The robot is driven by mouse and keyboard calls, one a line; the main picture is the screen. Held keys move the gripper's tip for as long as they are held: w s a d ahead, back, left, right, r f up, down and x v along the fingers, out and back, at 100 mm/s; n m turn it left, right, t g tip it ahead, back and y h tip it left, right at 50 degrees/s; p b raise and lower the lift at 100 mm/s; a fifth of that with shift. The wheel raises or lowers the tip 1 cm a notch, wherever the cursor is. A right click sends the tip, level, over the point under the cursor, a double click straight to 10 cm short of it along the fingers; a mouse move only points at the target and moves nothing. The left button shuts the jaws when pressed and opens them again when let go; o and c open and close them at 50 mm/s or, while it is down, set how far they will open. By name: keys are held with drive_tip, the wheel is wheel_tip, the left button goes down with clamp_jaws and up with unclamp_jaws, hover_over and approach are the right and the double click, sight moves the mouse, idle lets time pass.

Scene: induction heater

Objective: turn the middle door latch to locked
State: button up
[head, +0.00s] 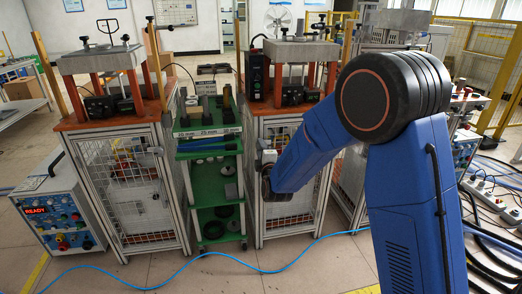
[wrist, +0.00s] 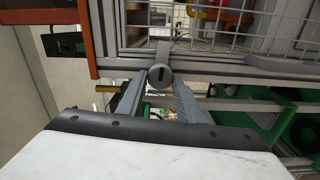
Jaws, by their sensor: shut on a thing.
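In the wrist view the door latch (wrist: 160,76) is a small dark grey round knob with a slot in its face. A short grey tab runs from it toward the door frame and overlaps the frame edge. The two fingers of my gripper (wrist: 160,85) close on the knob from both sides. The mesh door (wrist: 245,30) lies beyond it and looks closed. In the head view my gripper (head: 267,178) is at the left edge of the middle cabinet's door (head: 295,185). My arm and wrist hide the latch there.
A green shelf rack (head: 210,160) with small parts stands close left of my gripper; its green part (wrist: 245,118) shows in the wrist view. Another mesh-door cabinet (head: 135,190) stands further left. A blue hose (head: 215,257) crosses the open floor in front.

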drive_tip(key=shift+f+n, duration=0.1)
drive_tip(key=shift+n, duration=0.5)
drive_tip(key=o, duration=1)
drive_tip(key=v, duration=1.7)
drive_tip(key=shift+s, duration=0.25)
drive_tip(key=shift+d, duration=0.1)
